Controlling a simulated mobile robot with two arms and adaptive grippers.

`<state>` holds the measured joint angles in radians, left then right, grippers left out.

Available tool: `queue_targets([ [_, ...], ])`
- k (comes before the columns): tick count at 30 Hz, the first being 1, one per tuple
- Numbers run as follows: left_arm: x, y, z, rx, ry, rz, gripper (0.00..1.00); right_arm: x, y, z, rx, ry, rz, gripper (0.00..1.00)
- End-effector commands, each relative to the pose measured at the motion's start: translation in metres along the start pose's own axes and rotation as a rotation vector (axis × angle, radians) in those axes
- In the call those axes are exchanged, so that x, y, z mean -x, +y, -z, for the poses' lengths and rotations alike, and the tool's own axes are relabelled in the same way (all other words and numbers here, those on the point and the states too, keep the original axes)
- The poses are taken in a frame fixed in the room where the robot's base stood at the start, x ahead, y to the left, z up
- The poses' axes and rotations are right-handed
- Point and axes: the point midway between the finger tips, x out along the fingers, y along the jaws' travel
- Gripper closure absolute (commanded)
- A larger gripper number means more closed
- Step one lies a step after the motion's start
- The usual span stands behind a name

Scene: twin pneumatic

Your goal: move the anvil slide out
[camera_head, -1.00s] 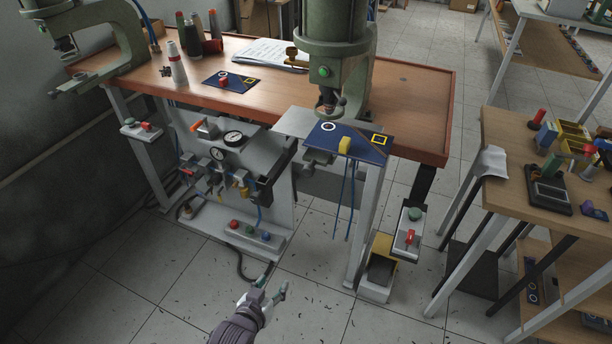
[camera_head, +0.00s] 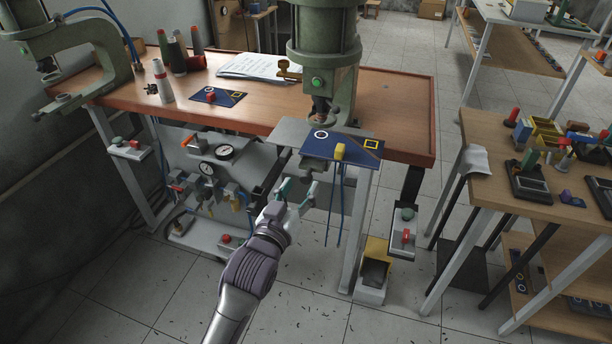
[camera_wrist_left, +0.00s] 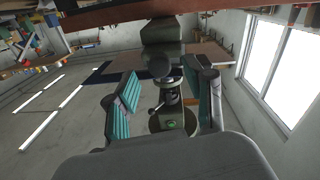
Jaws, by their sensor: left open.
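The press (camera_head: 325,60) stands at the front of the wooden table, with a grey plate (camera_head: 290,132) under its ram. Below the blue mat's front edge is a dark block with a knob (camera_head: 307,177), apparently the front of the anvil slide. My left gripper (camera_head: 299,190) is open and empty, its teal fingertips just below and around this knob; contact cannot be told. In the left wrist view the dark knob (camera_wrist_left: 168,80) shows between the spread fingers (camera_wrist_left: 160,98). My right gripper is not in view.
A valve panel (camera_head: 205,170) is left of my arm. A control box (camera_head: 404,232) hangs at the right.

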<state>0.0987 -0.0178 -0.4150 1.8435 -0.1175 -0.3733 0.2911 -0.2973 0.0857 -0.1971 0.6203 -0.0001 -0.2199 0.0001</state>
Motion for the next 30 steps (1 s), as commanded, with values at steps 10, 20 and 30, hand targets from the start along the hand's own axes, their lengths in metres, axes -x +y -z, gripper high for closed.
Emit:
queue_targets([
  [10, -0.04, 0.0, 0.0, -0.001, 0.0, 0.0, 0.47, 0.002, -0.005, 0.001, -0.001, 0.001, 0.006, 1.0],
  [20, -0.042, 0.0, 0.0, 0.0, 0.0, 0.0, 0.5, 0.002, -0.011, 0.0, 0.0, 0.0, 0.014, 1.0],
  [30, -0.042, 0.0, 0.0, 0.0, 0.0, 0.0, 1.0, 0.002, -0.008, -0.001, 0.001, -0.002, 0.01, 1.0],
])
